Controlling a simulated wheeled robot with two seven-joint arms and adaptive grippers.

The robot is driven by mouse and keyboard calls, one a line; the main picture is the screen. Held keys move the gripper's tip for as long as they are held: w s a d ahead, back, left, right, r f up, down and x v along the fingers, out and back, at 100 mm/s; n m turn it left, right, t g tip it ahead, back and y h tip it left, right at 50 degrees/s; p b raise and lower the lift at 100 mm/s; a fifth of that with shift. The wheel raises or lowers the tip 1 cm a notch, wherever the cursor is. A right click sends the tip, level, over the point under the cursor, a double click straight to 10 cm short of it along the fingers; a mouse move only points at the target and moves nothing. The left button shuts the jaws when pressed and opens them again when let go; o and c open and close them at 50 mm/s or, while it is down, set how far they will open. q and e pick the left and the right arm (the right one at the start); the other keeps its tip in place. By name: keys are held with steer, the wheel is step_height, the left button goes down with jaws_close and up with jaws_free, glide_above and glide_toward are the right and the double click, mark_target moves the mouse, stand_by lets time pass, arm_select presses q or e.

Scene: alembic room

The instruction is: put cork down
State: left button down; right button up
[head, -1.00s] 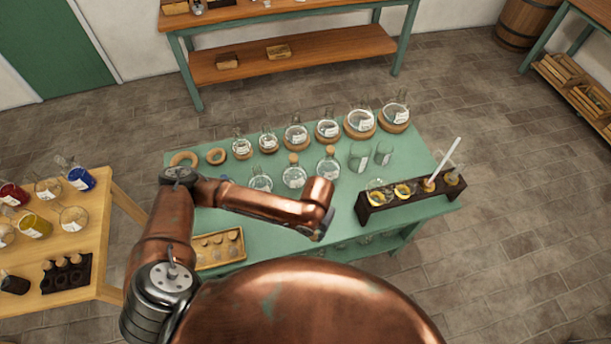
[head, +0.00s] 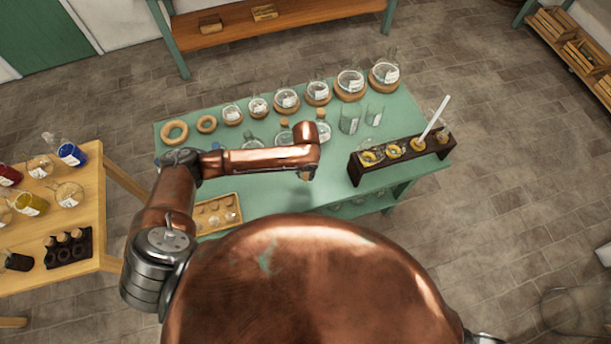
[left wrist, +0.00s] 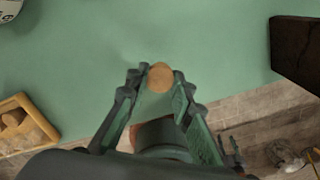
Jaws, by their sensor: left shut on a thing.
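A round tan cork (left wrist: 160,77) is between the fingertips of my left gripper (left wrist: 160,88) in the left wrist view. The gripper is shut on it, above the green table top (left wrist: 215,40). In the head view my left arm hides most of that gripper; a small bit of the cork (head: 306,176) shows below the arm's end, near the table's front edge. A wooden tray (head: 238,220) with several corks in it lies at the table's front left, and its corner (left wrist: 38,118) shows at the left of the wrist view. My right gripper is not in view.
Flasks on cork rings (head: 172,132) line the table's back, with more flasks and two beakers (head: 350,120) in front. A dark rack (head: 430,153) with glassware and a white rod stands at the right. Green table top is bare around the gripper.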

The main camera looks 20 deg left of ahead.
mark_target(306, 174)
arm_select(q)
steer(key=shift+w+f, duration=0.2)
steer(key=shift+f, duration=0.05)
steer(key=shift+w+a+f, duration=0.1)
steer(key=shift+w+f, duration=0.05)
steer(key=shift+f, duration=1.55)
steer(key=shift+f, duration=0.15)
steer(key=c, duration=1.7)
jaws_free()
step_height(306, 174, up, 12)
steer(key=shift+r, duration=0.2)
